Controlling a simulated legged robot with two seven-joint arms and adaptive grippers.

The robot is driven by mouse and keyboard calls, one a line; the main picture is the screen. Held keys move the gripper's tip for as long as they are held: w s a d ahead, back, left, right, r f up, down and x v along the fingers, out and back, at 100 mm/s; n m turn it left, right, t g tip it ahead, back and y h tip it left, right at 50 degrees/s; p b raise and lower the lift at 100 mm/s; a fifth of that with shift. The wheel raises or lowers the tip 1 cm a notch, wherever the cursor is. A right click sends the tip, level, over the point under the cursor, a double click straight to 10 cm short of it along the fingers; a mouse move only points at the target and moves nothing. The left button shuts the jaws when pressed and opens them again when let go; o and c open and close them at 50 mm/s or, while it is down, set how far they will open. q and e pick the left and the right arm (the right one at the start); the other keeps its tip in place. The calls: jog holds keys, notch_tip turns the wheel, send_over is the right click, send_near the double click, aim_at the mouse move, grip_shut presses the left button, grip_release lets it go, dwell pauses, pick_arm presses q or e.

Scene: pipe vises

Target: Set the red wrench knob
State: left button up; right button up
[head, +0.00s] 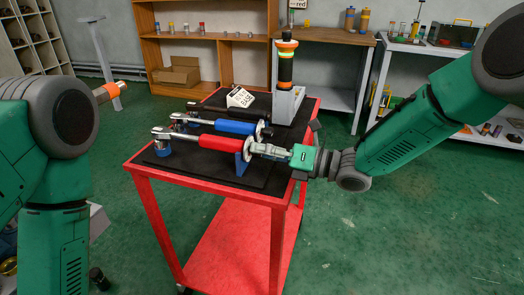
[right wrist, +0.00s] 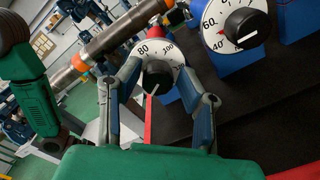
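The red wrench (head: 207,140) lies on the near part of the cart's black mat, and its dial end (head: 243,146) is at the right. In the right wrist view, its white dial (right wrist: 148,49) shows 80 and 100 around a black knob (right wrist: 158,77). My right gripper (head: 257,149) reaches in from the right to this end. In the right wrist view, its fingers (right wrist: 159,80) are apart on either side of the knob, with small gaps seeming to show. Contact is hard to judge. My left gripper does not show clearly in either view.
A blue wrench (head: 232,127) lies just behind; its dial (right wrist: 243,27) sits close by. A black wrench is beyond it. An orange-banded pipe (right wrist: 108,40) crosses the upper left wrist picture.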

grip_shut()
jog(key=shift+m, duration=0.3)
jog(key=m, duration=0.5)
jog(key=shift+p, duration=0.4)
jog(key=m+p, duration=0.1)
jog(key=m, duration=0.3)
jog(key=m+p, duration=0.1)
jog(key=m, duration=0.2)
jog(key=shift+f+m, duration=0.1)
jog(key=shift+m, duration=0.2)
jog(key=m+p, duration=0.1)
jog(key=m, duration=0.4)
jog(key=shift+s+g+p, duration=0.1)
jog(key=shift+g+p, duration=0.3)
jog(key=m+p, duration=0.1)
jog(key=m, duration=0.3)
jog(key=shift+f+m, duration=0.15)
jog(key=shift+m, duration=0.25)
